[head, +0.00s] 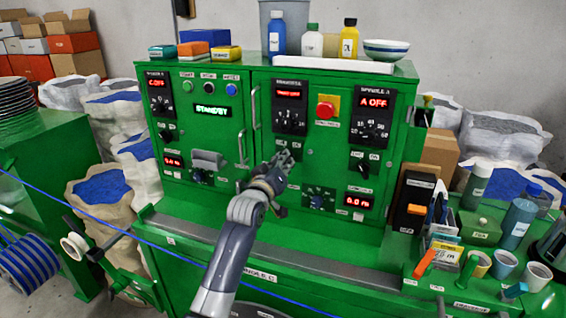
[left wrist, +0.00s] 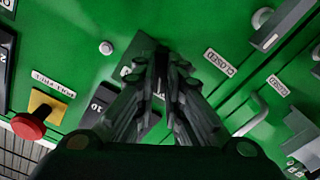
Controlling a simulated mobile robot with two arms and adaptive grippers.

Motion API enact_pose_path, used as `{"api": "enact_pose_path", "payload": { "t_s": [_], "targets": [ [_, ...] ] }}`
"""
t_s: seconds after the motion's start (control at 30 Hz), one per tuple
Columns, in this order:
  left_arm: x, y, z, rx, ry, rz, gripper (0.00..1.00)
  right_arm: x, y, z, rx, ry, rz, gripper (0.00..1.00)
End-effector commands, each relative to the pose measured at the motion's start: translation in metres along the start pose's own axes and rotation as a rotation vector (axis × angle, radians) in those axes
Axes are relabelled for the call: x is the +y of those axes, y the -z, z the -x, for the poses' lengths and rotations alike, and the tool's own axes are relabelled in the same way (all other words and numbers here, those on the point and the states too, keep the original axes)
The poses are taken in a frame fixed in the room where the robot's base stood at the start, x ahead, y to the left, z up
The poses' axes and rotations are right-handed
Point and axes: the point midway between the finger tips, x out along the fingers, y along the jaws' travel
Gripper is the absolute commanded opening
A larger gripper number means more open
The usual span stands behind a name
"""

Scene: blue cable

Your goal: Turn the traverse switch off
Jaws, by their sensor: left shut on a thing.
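The traverse section of the green panel has a black plate with a red display and a dial (head: 290,122), with a label above too small to read surely. My left gripper (head: 283,156) is at the panel just below that dial, its fingers closed together. In the left wrist view my left gripper (left wrist: 162,62) has its tips against a dark switch plate (left wrist: 140,52), shut on the switch knob. The fingers hide the knob, so its position cannot be read. Part of a white-lettered mark shows on the plate beside the fingers. My right gripper is not in view.
A red stop button (head: 325,109) on a yellow plate is to the upper right of the gripper. Another switch (head: 362,167) and a red display (head: 358,199) are further right. A door handle (head: 241,147) is to the left. A blue cable (head: 110,226) crosses in front.

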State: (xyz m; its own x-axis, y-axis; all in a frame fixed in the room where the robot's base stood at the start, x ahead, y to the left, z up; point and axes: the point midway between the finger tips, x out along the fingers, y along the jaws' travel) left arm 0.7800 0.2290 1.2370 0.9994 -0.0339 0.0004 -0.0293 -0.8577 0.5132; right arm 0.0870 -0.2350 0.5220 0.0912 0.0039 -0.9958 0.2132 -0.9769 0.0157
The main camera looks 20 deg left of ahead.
Motion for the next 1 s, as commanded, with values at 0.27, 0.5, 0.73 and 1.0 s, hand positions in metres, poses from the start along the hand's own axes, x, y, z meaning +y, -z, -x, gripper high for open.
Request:
{"api": "enact_pose_path", "payload": {
  "t_s": [0.27,0.5,0.73,1.0],
  "targets": [
    [0.000,-0.001,0.000,-0.002,0.001,0.000,0.30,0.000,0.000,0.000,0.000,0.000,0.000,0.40],
    [0.000,0.000,0.001,-0.001,0.000,0.000,0.30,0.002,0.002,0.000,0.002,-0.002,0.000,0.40],
    [-0.001,-0.001,0.016,-0.001,0.000,0.000,0.30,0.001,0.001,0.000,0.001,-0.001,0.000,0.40],
    [0.000,-0.001,0.057,-0.001,0.000,0.000,0.30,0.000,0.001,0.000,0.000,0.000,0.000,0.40]
  ]
}}
